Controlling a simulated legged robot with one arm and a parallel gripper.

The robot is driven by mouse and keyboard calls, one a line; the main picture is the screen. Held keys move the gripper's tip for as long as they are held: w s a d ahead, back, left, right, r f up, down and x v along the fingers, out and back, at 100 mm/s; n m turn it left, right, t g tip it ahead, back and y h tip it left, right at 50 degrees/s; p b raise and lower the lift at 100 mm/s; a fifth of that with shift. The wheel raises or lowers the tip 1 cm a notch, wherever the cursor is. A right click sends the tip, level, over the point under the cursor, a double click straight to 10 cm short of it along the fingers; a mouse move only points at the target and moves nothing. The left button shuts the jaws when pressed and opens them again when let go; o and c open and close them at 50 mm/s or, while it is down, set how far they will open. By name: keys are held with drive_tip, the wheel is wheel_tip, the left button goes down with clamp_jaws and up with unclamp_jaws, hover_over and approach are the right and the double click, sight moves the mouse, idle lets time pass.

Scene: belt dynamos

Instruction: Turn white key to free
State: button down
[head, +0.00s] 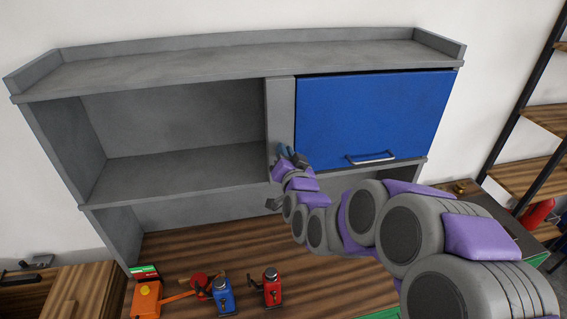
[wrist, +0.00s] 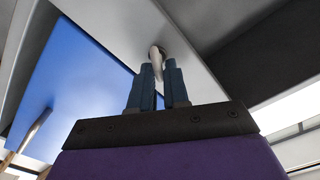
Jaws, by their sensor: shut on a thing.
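The white key (wrist: 156,60) shows in the wrist view, with its round base set in the underside or face of the grey cabinet panel (wrist: 190,35). My gripper (wrist: 158,76) has its two blue fingers on either side of the key and is shut on it. In the head view my gripper (head: 285,152) is at the grey post (head: 280,115) left of the blue door (head: 375,115). The key is hidden there behind my gripper. The blue door looks shut and has a metal handle (head: 371,158).
The left cabinet compartment (head: 180,120) is open and empty. On the wooden bench below stand an orange device (head: 147,299), a blue bottle jack (head: 223,297) and a red bottle jack (head: 271,289). A shelf rack (head: 540,120) stands at the right.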

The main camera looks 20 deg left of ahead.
drive_tip(key=shift+w+d+f+m+b, duration=0.1)
drive_tip(key=shift+f+m+b, duration=0.2)
drive_tip(key=shift+m+b, duration=1.35)
drive_tip(key=shift+d+f+m+b, duration=0.1)
drive_tip(key=shift+f+m+b, duration=0.2)
drive_tip(key=shift+m+b, duration=1.3)
drive_tip(key=shift+w+d+f+m+b, duration=0.1)
drive_tip(key=shift+f+m+b, duration=0.45)
drive_tip(key=shift+m, duration=2)
drive_tip(key=shift+r, duration=0.15)
drive_tip(key=c, duration=1.2)
unclamp_jaws()
drive_tip(key=shift+d+r, duration=0.1)
drive_tip(key=shift+r, duration=0.1)
drive_tip(key=shift+s, duration=0.1)
